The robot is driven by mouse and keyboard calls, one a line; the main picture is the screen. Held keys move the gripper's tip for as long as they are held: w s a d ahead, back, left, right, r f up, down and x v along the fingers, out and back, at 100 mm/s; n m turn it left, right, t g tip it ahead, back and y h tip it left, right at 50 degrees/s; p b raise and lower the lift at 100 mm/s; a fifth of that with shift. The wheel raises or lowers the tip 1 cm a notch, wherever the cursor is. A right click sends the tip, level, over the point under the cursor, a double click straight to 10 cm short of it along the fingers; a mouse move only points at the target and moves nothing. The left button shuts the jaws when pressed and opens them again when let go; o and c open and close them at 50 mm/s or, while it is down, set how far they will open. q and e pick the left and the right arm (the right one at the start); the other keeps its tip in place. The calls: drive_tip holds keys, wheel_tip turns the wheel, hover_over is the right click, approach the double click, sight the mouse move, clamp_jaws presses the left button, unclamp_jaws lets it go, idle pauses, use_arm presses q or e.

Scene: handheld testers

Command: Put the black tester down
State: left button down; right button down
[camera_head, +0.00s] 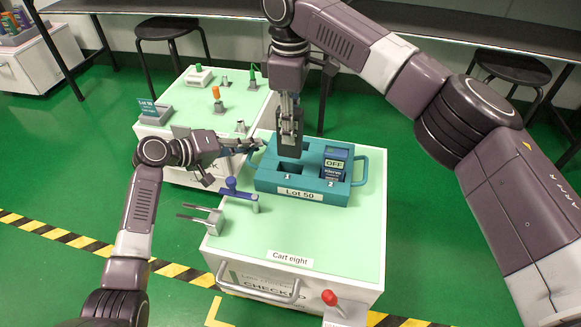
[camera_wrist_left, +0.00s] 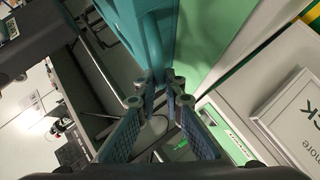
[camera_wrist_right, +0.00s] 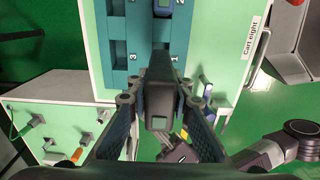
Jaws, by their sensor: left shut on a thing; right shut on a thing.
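The black tester (camera_head: 290,143) is in my right gripper (camera_head: 289,108), which is shut on it. It hangs upright over the back of the teal tray (camera_head: 265,182) marked Lot 50; the gap beneath it is hard to judge. It also shows between the fingers in the right wrist view (camera_wrist_right: 159,100). Slot 1 (camera_head: 290,168) at the tray's front is empty. Slot 2 holds a blue tester (camera_head: 335,163) reading OFF. My left gripper (camera_head: 250,146) is shut at the tray's left side, on what looks like its teal handle (camera_wrist_left: 150,30); the grip is partly hidden.
The tray sits on the pale green top of Cart eight (camera_head: 330,235). A blue-handled tool (camera_head: 240,195) and a grey fork-like bracket (camera_head: 203,217) are left of it. A second cart (camera_head: 185,95) with small items stands behind left. The cart top's front is mostly clear.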

sight(291, 155)
wheel_tip(291, 155, down, 8)
drive_tip(key=shift+f, duration=0.15)
idle(0.3)
drive_tip(key=c, duration=1.7)
unclamp_jaws()
drive_tip(key=shift+f, duration=0.15)
drive_tip(key=shift+c, duration=0.2)
